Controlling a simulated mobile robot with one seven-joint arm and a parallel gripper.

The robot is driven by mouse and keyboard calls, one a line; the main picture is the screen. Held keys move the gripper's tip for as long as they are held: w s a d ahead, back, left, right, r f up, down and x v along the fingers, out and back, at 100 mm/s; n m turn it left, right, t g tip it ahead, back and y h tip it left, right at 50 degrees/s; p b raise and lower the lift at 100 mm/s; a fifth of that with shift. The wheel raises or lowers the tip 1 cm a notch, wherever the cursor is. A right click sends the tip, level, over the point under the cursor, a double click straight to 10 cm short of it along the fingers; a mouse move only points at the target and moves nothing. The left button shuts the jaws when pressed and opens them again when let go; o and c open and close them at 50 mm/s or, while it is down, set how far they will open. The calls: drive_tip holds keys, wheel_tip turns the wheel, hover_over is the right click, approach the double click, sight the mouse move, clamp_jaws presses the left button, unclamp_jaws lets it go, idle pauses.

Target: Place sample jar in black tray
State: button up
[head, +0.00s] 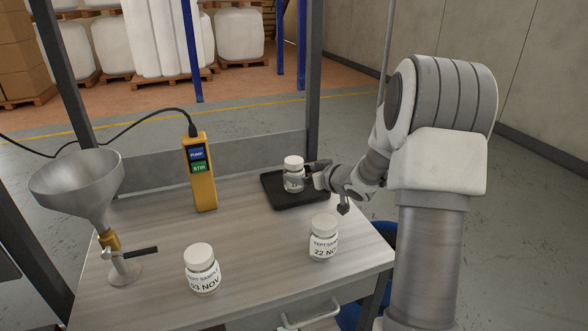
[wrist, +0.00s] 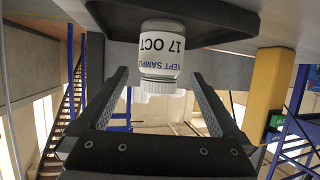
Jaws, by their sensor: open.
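A white-capped sample jar (head: 293,174) stands upright on the black tray (head: 277,194) at the back right of the table. In the wrist view, which is upside down, the jar (wrist: 163,45) reads "KEPT SAMPLE 17 OCT" and the tray (wrist: 110,18) lies under it. My gripper (head: 311,173) is open at the jar's right side. In the wrist view its fingers (wrist: 160,78) flank the jar with gaps on both sides. Two more jars stand on the table: "22 NOV" (head: 323,240) in front of the tray and "03 NOV" (head: 201,272) at the front left.
A yellow pendant (head: 200,175) with PUMP and STIR buttons stands left of the tray; it also shows in the wrist view (wrist: 266,95). A metal funnel (head: 78,185) on a stand is at the left. The table's middle (head: 240,220) is clear.

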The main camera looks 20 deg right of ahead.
drive_tip(key=shift+v, duration=1.75)
